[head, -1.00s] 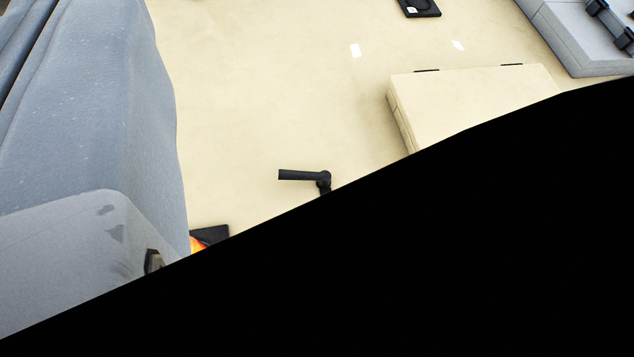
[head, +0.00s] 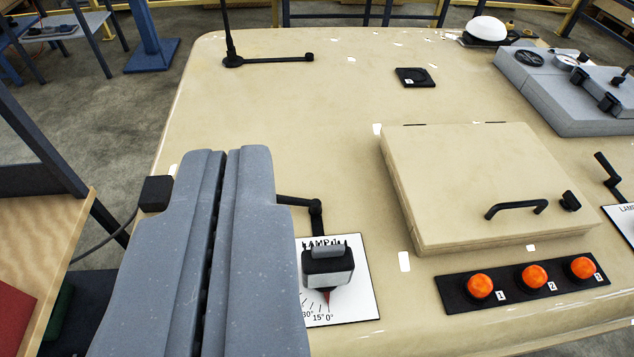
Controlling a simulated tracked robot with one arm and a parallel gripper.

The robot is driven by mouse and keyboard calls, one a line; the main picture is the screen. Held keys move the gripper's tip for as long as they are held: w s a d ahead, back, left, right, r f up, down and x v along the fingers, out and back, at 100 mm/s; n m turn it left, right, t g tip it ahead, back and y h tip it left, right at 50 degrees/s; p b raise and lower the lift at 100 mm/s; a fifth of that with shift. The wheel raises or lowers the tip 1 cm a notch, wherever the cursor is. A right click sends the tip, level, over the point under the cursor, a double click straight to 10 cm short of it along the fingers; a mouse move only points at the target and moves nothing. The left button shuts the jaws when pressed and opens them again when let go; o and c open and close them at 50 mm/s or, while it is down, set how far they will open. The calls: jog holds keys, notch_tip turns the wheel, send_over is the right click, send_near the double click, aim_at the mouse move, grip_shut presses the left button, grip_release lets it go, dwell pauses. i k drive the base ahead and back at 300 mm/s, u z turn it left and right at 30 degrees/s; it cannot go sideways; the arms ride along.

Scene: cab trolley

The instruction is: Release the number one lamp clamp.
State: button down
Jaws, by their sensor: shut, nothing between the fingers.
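My gripper (head: 222,165) shows large at the lower left, its two grey fingers shut together with only a thin dark seam between them. To its right is the white plate (head: 365,300) marked LAMP 1 with an angle scale. A black and grey lamp knob (head: 328,268) stands on it, its red pointer near 0°. Behind the plate a black cranked lever (head: 315,207), apparently the lamp 1 clamp, reaches left. Its left end meets the edge of my gripper in the picture; I cannot tell whether they touch. The plate's left part is hidden behind my gripper.
A beige lidded box (head: 460,180) with a black handle stands right of the lever. Several orange buttons (head: 534,276) line the front. A second black lever (head: 608,178) is at the right edge. A thin black rod (head: 229,40) rises at the back; the panel's middle back is mostly clear.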

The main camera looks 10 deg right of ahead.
aim_at(315, 204)
jog(key=z, duration=0.1)
jog(key=i, duration=1)
jog(key=u, duration=0.05)
